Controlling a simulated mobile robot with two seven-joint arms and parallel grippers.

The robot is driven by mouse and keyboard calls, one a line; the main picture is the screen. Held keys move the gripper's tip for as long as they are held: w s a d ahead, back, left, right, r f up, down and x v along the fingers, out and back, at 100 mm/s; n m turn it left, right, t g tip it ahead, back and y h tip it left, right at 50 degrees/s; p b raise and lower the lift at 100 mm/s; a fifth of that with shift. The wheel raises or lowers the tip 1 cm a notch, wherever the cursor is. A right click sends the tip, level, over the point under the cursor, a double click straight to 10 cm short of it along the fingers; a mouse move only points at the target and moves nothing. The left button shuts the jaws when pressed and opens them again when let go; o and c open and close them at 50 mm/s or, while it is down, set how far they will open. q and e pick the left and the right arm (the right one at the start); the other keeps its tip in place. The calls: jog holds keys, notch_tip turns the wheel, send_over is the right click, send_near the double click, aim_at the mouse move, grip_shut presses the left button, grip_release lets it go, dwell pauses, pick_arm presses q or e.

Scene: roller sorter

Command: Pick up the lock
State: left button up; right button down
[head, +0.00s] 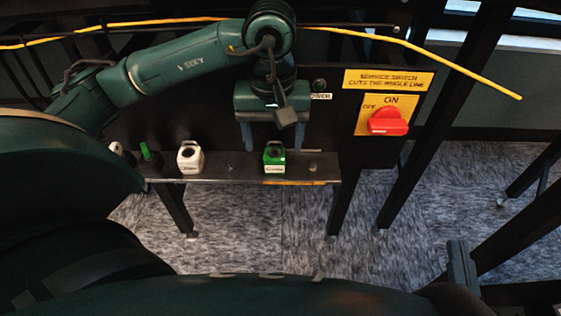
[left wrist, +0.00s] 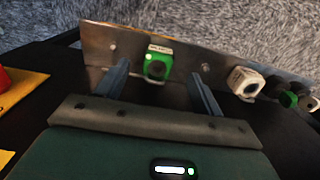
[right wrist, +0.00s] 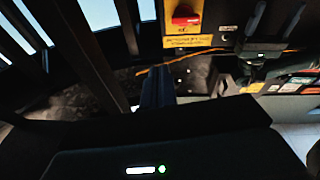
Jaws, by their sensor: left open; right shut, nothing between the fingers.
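A green lock-like block (head: 274,158) with a dark round hole and a white label stands on the narrow metal shelf. It also shows in the left wrist view (left wrist: 157,63). A similar white block (head: 190,157) stands on the shelf to its left in the head view; in the left wrist view it is at the right (left wrist: 245,82). My left gripper (head: 272,147) is open and empty, its fingers pointing toward the green block, one on each side in the picture. My right gripper (head: 459,262) is shut and empty, well away from the shelf at lower right.
The metal shelf (head: 230,169) runs along a dark panel and holds small pegs. A red switch (head: 388,121) on a yellow plate is at right. A yellow cable (head: 455,72) crosses above. Dark frame legs stand right.

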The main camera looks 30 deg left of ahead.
aim_at(275, 156)
pick_arm(q)
notch_tip(275, 156, down, 6)
jog(key=shift+r+b, duration=0.1)
jog(key=shift+b, duration=1)
jog(key=c, duration=1.1)
pick_arm(e)
jog(key=shift+a, duration=0.25)
pick_arm(q)
jog(key=shift+r, duration=0.1)
jog(key=shift+c, duration=0.3)
